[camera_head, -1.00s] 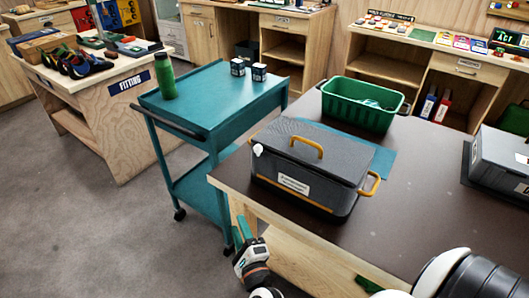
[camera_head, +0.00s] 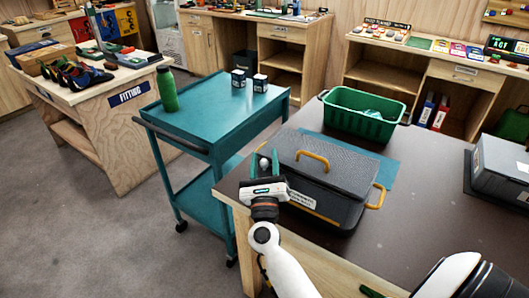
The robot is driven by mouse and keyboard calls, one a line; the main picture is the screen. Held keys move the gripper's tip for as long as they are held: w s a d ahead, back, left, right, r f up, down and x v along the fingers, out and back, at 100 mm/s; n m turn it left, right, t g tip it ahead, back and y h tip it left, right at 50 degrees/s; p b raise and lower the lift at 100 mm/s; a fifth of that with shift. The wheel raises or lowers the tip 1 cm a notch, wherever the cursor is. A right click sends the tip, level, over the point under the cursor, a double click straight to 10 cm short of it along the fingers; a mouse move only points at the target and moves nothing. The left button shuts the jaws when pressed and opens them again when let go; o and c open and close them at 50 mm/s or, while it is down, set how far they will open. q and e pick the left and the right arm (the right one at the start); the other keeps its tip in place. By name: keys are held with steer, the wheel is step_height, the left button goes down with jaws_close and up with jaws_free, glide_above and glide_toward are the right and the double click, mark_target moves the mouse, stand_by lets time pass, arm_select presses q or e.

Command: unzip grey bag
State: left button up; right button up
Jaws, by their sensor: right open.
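The grey bag (camera_head: 349,172), a dark grey box-shaped case with a yellow top handle (camera_head: 312,160) and a yellow side handle (camera_head: 376,196), sits closed on the dark-topped table. A small white ball-shaped pull (camera_head: 263,161) is at its left end, near the lid seam. The gripper partly hides the bag's front left corner and label.
A green basket (camera_head: 362,121) stands behind the bag on the table (camera_head: 420,230). A grey box (camera_head: 500,165) is at the right. A teal cart (camera_head: 210,118) with a green bottle (camera_head: 167,89) and two small dark boxes stands to the left. The front right tabletop is clear.

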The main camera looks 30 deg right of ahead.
steer(key=shift+w+d+r, duration=0.2)
steer(key=shift+w+d, duration=0.15)
steer(key=shift+w, duration=0.2)
jaws_close()
steer(key=shift+s, duration=0.1)
